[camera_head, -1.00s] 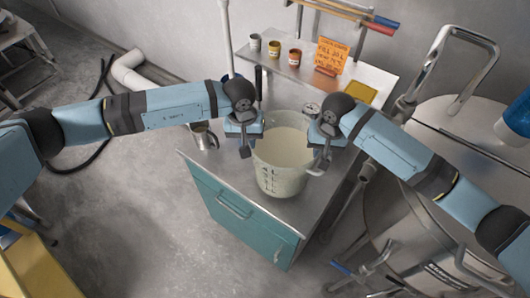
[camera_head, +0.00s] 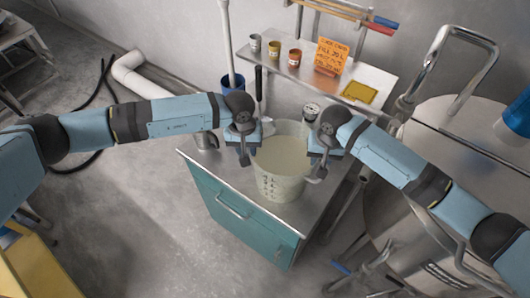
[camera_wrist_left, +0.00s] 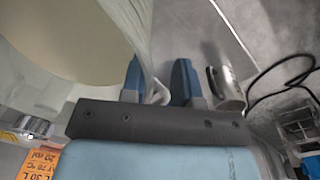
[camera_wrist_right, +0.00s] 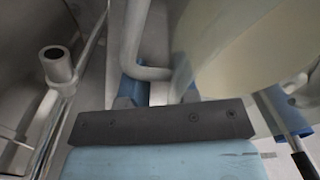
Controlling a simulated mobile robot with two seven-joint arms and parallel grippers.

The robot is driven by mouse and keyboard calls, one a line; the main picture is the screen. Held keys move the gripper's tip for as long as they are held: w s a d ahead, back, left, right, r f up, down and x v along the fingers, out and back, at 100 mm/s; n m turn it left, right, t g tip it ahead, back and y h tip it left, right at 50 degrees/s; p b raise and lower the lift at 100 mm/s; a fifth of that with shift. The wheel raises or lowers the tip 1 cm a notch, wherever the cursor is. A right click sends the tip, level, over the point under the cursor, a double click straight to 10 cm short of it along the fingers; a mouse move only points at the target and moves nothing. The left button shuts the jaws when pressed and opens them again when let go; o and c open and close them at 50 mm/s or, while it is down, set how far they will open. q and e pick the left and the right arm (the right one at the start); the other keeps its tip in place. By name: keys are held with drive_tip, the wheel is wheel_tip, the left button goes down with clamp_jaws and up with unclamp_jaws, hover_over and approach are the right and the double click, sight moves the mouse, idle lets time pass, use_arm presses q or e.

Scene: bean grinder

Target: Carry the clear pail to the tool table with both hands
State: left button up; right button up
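The clear pail (camera_head: 281,185), with dark level marks and pale contents, is upright between my grippers over the front part of the steel-topped teal tool table (camera_head: 305,212). Whether its base touches the top cannot be told. My left gripper (camera_head: 245,157) is at its left side; in the left wrist view its fingers (camera_wrist_left: 158,85) sit either side of a pale handle (camera_wrist_left: 158,94). My right gripper (camera_head: 318,173) is at its right side; in the right wrist view its fingers (camera_wrist_right: 160,90) straddle the other handle (camera_wrist_right: 150,72). Both appear shut on the handles; finger contact is partly hidden.
A metal mug (camera_head: 207,141) stands close to the left of the pail; it also shows in the left wrist view (camera_wrist_left: 229,88). A gauge (camera_head: 311,109) is behind the pail. A shelf (camera_head: 283,70) with small cups and an orange sign (camera_head: 331,56) is behind. A large steel vessel (camera_head: 430,235) is right.

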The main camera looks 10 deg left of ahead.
use_arm(q)
drive_tip(key=shift+o, duration=0.7)
drive_tip(key=shift+s+d+r, duration=0.1)
drive_tip(key=shift+s+r, duration=0.05)
drive_tip(key=shift+s, duration=0.05)
use_arm(e)
drive_tip(key=shift+o, duration=0.7)
drive_tip(key=shift+s+a+r, duration=0.15)
use_arm(q)
drive_tip(key=shift+w+d, duration=0.1)
drive_tip(key=shift+r, duration=0.2)
use_arm(e)
drive_tip(key=shift+a, duration=0.1)
drive_tip(key=shift+r, duration=0.1)
use_arm(q)
wheel_tip(320, 180, up, 12)
drive_tip(key=shift+a+f, duration=0.25)
drive_tip(key=shift+a, duration=0.15)
use_arm(e)
drive_tip(key=r, duration=1.1)
drive_tip(key=shift+d+r, duration=0.4)
drive_tip(key=shift+f, duration=0.1)
